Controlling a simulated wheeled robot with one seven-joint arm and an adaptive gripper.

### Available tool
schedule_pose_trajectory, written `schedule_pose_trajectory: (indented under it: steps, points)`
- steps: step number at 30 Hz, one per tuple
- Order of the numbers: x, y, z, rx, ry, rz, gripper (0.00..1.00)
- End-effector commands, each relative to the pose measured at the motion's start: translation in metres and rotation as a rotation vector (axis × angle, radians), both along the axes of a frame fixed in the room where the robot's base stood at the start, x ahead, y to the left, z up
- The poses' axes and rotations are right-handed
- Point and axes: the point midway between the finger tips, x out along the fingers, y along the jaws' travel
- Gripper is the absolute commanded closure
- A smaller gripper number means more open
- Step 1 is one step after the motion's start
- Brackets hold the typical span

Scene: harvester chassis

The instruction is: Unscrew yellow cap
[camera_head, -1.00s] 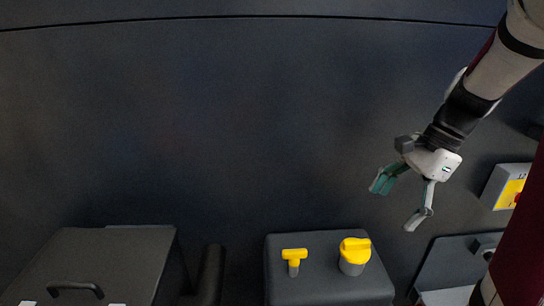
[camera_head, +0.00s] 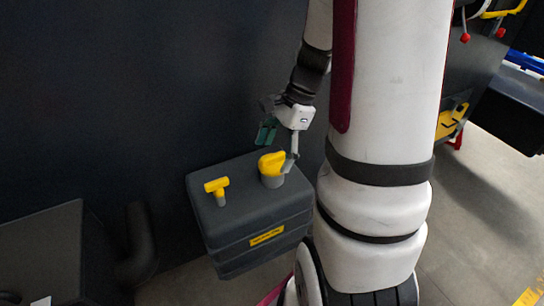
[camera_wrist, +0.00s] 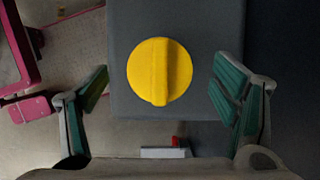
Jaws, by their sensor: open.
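The yellow cap (camera_head: 272,163) is round with a raised grip bar and sits on a grey neck on top of a dark grey tank (camera_head: 240,218). In the wrist view the cap (camera_wrist: 160,71) lies between and ahead of the spread fingers, its bar running nearly up and down the picture. My gripper (camera_head: 278,146) is open and empty, close to the cap in the head view; it also shows in the wrist view (camera_wrist: 165,95). No finger visibly touches the cap in the wrist view.
A yellow T-handle (camera_head: 217,187) stands on the tank left of the cap. A dark box (camera_head: 45,250) and a dark pipe (camera_head: 140,240) are further left. A dark wall (camera_head: 120,90) rises behind. Open floor (camera_head: 470,240) shows at the right.

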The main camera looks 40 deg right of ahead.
Motion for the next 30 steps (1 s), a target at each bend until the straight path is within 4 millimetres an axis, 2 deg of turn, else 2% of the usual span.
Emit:
schedule_pose_trajectory:
  steps: [6, 16, 21, 23, 26, 27, 30]
  points:
    - [0.002, 0.006, -0.016, 0.0, 0.0, -0.001, 0.19]
    - [0.002, 0.007, -0.018, 0.0, -0.001, 0.0, 0.19]
    - [0.002, 0.007, -0.018, 0.0, -0.001, 0.0, 0.58]
    - [0.002, 0.007, -0.018, 0.0, -0.001, 0.0, 0.69]
    - [0.002, 0.007, -0.018, 0.0, 0.0, 0.0, 0.69]
    - [0.002, 0.007, -0.018, 0.0, 0.0, -0.001, 0.46]
    - [0.002, 0.007, -0.018, 0.0, 0.0, -0.001, 0.69]
